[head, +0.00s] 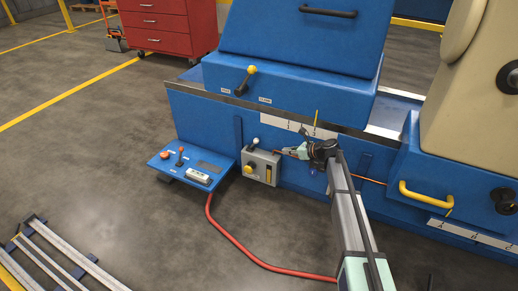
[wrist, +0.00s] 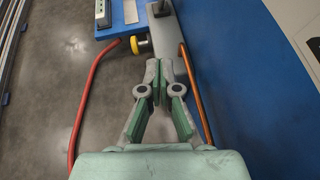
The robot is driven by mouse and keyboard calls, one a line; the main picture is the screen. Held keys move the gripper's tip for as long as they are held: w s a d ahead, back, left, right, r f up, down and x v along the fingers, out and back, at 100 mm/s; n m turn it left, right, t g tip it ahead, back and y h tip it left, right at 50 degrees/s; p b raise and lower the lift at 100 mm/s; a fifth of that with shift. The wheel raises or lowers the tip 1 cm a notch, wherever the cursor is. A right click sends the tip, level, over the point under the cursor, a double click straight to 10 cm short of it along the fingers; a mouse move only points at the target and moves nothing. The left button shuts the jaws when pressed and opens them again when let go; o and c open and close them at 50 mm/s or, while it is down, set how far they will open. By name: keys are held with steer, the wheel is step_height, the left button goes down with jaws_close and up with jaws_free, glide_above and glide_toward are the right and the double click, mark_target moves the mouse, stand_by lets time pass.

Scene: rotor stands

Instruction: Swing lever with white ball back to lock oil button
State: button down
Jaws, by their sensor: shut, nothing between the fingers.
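A grey control box (head: 262,169) is mounted low on the front of the blue machine. A short lever with a white ball (head: 256,140) stands up from its top, and a round yellow button (head: 249,169) is on its face. In the wrist view the grey box (wrist: 166,32) is ahead of the fingertips. The yellow button (wrist: 138,45) shows at its left side, and a dark lever part is cut off at the top edge. My gripper (head: 284,151) is shut and empty, just right of the box; its closed fingertips (wrist: 160,66) point at the box. Contact cannot be told.
A blue shelf panel (head: 193,164) with small controls is left of the box. A red hose (head: 224,232) runs along the floor, and an orange line (wrist: 192,95) passes right of my gripper. The blue machine wall (wrist: 235,80) is close on the right.

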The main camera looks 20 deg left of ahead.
mark_target(254, 143)
steer(key=shift+w+a+r, duration=0.25)
steer(key=shift+w+r, duration=0.05)
steer(key=shift+r, duration=0.05)
steer(key=shift+a+f, duration=0.1)
steer(key=b+x, duration=0.4)
steer(key=x, duration=0.6)
steer(key=shift+w+a+f+b, duration=0.1)
steer(key=shift+a+f+b, duration=0.1)
steer(key=shift+b, duration=0.15)
steer(key=shift+w+a+r+b, duration=0.1)
steer(key=shift+a+r+b, duration=0.2)
steer(key=shift+a, duration=0.2)
steer(key=shift+w+a+r+b, duration=0.15)
steer(key=shift+a+r+b, duration=0.1)
steer(key=shift+a, duration=0.25)
steer(key=shift+w+a+r, duration=0.15)
steer(key=shift+a+r, duration=0.1)
steer(key=shift+a, duration=0.25)
steer(key=shift+a+r, duration=0.1)
steer(key=shift+r+p, duration=0.2)
steer(key=shift+p, duration=0.15)
steer(key=shift+a+r+p, duration=0.1)
steer(key=shift+r+p, duration=0.05)
steer(key=shift+p, duration=0.3)
